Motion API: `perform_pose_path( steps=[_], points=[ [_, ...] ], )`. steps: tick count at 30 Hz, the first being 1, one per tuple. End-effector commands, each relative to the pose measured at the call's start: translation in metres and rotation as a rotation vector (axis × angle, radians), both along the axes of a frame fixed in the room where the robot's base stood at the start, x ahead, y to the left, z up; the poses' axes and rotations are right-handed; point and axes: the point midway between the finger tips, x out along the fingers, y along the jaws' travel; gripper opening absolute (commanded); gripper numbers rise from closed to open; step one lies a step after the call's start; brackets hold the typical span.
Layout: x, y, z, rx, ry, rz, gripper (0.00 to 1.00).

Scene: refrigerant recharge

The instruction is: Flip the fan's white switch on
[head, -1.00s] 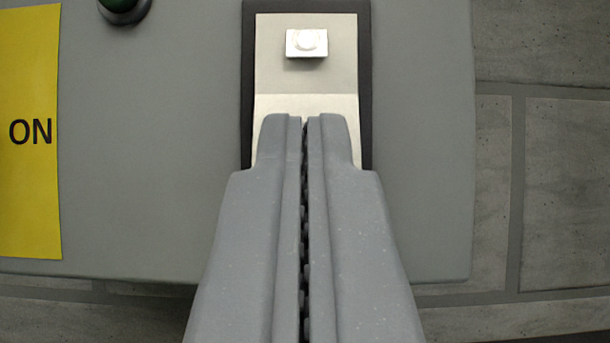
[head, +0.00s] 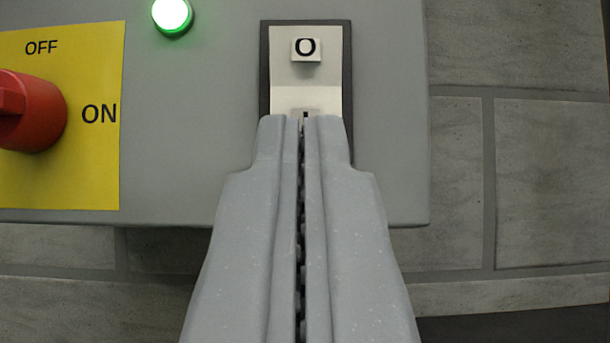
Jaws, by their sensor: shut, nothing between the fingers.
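The white switch (head: 306,85) is a tall rocker in a dark frame on the grey panel. A raised white block with a black O (head: 306,47) is on its upper half. A small dark mark shows on its lower half, just above my fingertips. My gripper (head: 303,118) is shut and empty, pointing at the lower part of the switch and hiding its bottom end. I cannot tell whether the tips touch it. A green lamp (head: 172,15) at the top of the panel is lit.
A red knob (head: 30,110) sits on a yellow plate (head: 80,175) marked OFF and ON, left of the switch. The grey panel (head: 190,130) is bare between them. A grey block wall (head: 510,180) lies behind, to the right and below.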

Motion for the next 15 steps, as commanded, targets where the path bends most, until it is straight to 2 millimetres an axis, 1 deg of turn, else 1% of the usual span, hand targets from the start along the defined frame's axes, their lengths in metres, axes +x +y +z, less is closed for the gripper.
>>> perform_pose_path(
  steps=[1,15],
  points=[
    [-0.003,0.0,-0.007,-0.001,0.005,-0.001,0.0],
    [-0.037,-0.001,-0.051,0.0,0.004,-0.001,0.0]
  ],
)
